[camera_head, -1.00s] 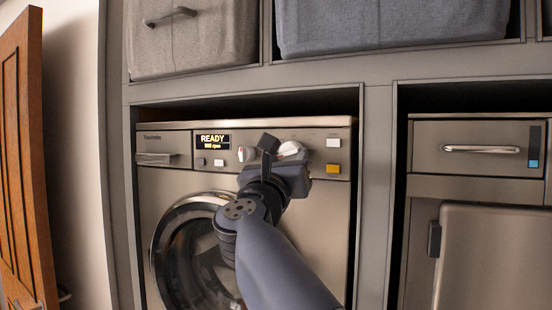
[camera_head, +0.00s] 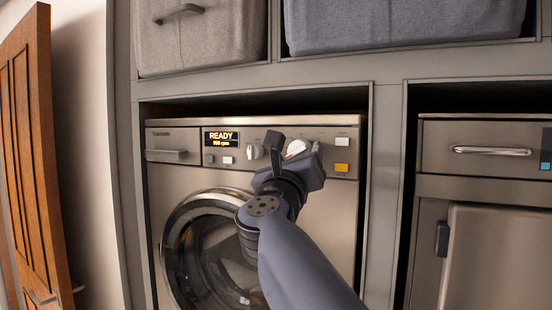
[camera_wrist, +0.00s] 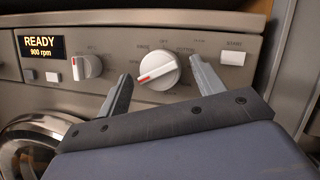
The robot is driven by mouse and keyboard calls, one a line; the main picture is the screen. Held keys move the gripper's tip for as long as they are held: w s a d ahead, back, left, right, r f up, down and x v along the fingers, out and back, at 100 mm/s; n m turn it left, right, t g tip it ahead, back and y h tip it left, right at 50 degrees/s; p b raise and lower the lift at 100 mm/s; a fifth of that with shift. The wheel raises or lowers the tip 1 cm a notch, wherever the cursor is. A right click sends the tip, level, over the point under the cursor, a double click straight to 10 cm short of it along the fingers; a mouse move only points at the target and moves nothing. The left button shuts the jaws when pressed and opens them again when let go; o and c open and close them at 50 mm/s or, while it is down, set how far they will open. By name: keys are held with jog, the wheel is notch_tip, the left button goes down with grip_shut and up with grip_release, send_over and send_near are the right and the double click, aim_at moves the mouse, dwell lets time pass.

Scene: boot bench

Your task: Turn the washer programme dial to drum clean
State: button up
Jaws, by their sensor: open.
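The washer (camera_head: 330,215) stands in a cabinet bay with a display (camera_head: 221,139) reading READY and 900 rpm. A large white dial (camera_wrist: 158,70) with a red mark sits on its panel; in the head view the dial (camera_head: 297,148) is partly hidden by my gripper. Its red mark points to the lower left in the wrist view. A smaller white dial (camera_wrist: 87,67) is left of it. My gripper (camera_wrist: 163,85) is open, its fingers on either side of the large dial and apart from it in the picture.
A yellow button (camera_head: 342,168) and a white button (camera_head: 342,142) are right of the dials. The round door (camera_head: 172,232) looks shut. Fabric bins (camera_head: 400,25) sit above, and another steel appliance (camera_head: 485,190) stands at right.

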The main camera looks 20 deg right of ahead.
jog(key=b+v, duration=0.3)
jog(key=v, duration=0.7)
jog(key=shift+s+a+f+b, duration=0.2)
jog(key=shift+s+f+b, duration=0.05)
jog(key=shift+s+b, duration=0.05)
jog(key=p+x, duration=0.3)
jog(key=x, duration=0.7)
jog(key=shift+w+d+r+p, duration=0.15)
jog(key=shift+w+r+p, duration=0.1)
jog(key=shift+p, duration=0.1)
jog(key=shift+w+m+b, duration=0.1)
jog(key=shift+m+b, duration=0.25)
jog(key=shift+m, duration=0.05)
